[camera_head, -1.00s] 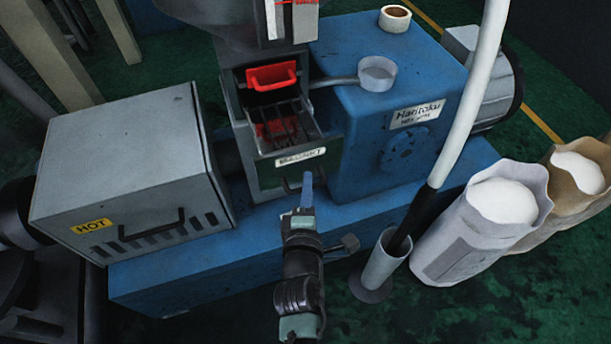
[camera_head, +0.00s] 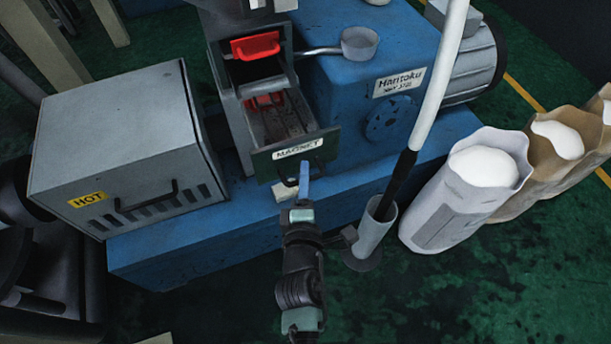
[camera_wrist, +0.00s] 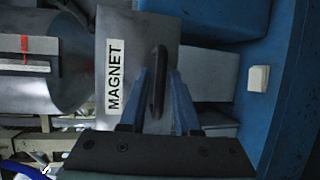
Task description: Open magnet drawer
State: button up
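The magnet drawer (camera_head: 262,166) has a dark green front with a white MAGNET label and slides out below a red-handled part. It is pulled partly out, and its inside shows from above. Its dark handle (camera_wrist: 158,85) shows in the wrist view, right of the label. My gripper (camera_head: 305,168) reaches up to the handle from the front. Exact finger contact is hard to see.
A grey box marked HOT (camera_head: 120,150) stands at left. A blue machine (camera_head: 345,100) is right of the drawer. A white pole stands in a grey cup (camera_head: 372,240) close to my arm's right. A small pale block (camera_wrist: 258,79) lies on the blue base.

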jog(key=shift+o, duration=0.7)
jog(key=s+a+r+b, duration=0.1)
jog(key=s+r, duration=0.1)
jog(key=s, duration=1)
jog(key=shift+s+r, duration=0.2)
jog(key=shift+s, duration=0.15)
